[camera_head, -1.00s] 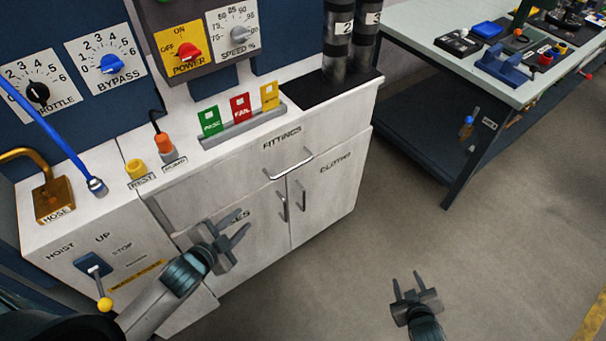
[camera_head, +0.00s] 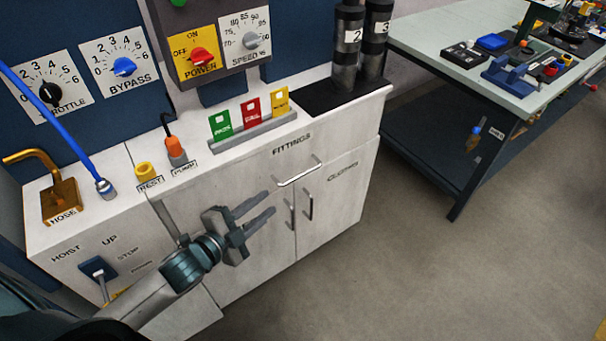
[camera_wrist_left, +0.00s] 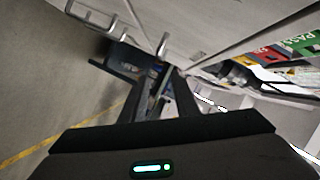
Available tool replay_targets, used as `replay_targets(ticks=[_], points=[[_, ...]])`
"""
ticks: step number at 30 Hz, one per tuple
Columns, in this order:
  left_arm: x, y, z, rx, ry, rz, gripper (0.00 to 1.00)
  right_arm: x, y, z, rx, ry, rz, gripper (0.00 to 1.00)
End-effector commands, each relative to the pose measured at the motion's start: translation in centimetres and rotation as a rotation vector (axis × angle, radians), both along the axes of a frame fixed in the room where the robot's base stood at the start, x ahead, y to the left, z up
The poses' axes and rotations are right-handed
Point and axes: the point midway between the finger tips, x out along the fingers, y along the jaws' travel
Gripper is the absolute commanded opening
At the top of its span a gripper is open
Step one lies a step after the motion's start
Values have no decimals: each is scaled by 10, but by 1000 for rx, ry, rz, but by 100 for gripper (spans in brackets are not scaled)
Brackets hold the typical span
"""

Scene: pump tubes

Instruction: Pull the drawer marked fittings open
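The drawer marked FITTINGS (camera_head: 262,165) is in the upper front of the white cabinet, below the countertop. It looks shut, its front in line with the cabinet. Its silver bar handle (camera_head: 299,174) is near the middle of the cabinet front. My left gripper (camera_head: 273,202) is open and empty, with a gap between its two fingers. It is in front of the cabinet, below and left of the handle and apart from it. In the left wrist view, its dark fingers (camera_wrist_left: 150,90) are spread, with silver handles (camera_wrist_left: 92,18) beyond them. My right gripper is out of view.
Two doors below the drawer have upright handles (camera_head: 308,204); the right one is marked CLOTHS. Pass and fail tags (camera_head: 251,108) and black cylinders (camera_head: 346,45) stand on the countertop. A workbench (camera_head: 440,45) is at the right. The floor (camera_head: 400,270) before the cabinet is clear.

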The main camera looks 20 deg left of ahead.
Motion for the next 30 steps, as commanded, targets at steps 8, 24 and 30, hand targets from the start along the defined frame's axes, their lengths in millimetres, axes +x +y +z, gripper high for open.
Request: replay_targets(ticks=[8,24,30], points=[[19,-6,-3,0,-2,1,28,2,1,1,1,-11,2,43],[100,-34,-21,0,-2,1,28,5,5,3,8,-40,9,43],[130,-45,-29,-2,0,1,28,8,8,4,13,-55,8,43]])
